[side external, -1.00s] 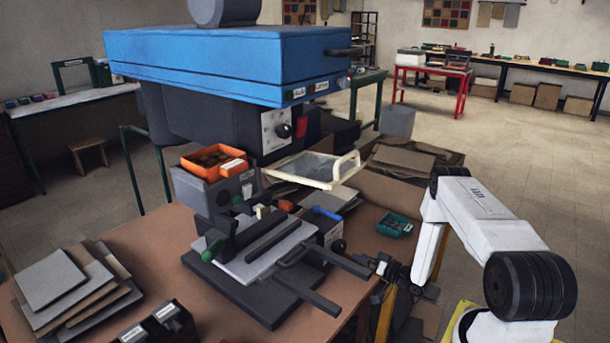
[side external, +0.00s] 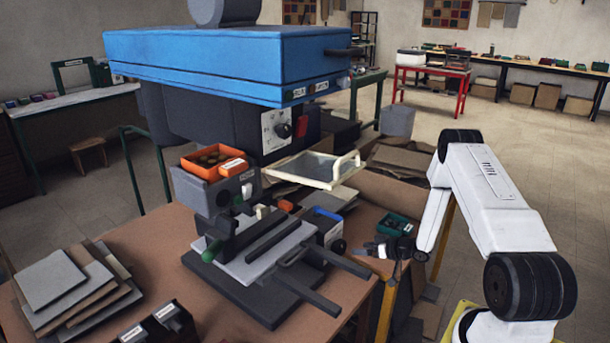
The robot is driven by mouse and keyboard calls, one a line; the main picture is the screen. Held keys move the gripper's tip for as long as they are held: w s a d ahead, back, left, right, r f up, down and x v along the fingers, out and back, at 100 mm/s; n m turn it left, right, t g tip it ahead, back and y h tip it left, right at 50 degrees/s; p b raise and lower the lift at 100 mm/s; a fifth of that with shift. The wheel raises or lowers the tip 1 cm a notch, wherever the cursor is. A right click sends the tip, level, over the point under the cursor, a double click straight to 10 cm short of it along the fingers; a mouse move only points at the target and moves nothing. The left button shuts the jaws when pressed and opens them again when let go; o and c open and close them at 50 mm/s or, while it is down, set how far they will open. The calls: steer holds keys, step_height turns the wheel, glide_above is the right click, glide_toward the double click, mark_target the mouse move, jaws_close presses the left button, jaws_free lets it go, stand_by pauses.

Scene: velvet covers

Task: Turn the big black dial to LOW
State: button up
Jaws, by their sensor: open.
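The black dial (side external: 284,130) sits on a pale control panel (side external: 272,134) on the front of the large blue-topped machine (side external: 220,65). Its pointer and the panel's lettering are too small to read. My gripper (side external: 371,249) is open and appears empty. It is near the table's right edge, well below and to the right of the dial and apart from it. Its fingers point left and look small and dark against the table.
A red switch (side external: 302,127) is right of the dial. An orange bin (side external: 214,160), a teal tray (side external: 395,224) and a clamp fixture (side external: 262,255) crowd the table.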

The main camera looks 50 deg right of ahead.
mark_target(342, 249)
steer(key=shift+w, duration=0.1)
steer(key=shift+x, duration=3.8)
steer(key=c, duration=1)
steer(key=shift+a, duration=0.1)
steer(key=n+h, duration=0.1)
steer(key=n, duration=0.1)
steer(key=shift+a+n+h, duration=0.1)
steer(key=shift+n+h, duration=0.3)
steer(key=shift+a+n+h, duration=0.1)
steer(key=shift+n+h, duration=1.1)
steer(key=shift+n, duration=0.4)
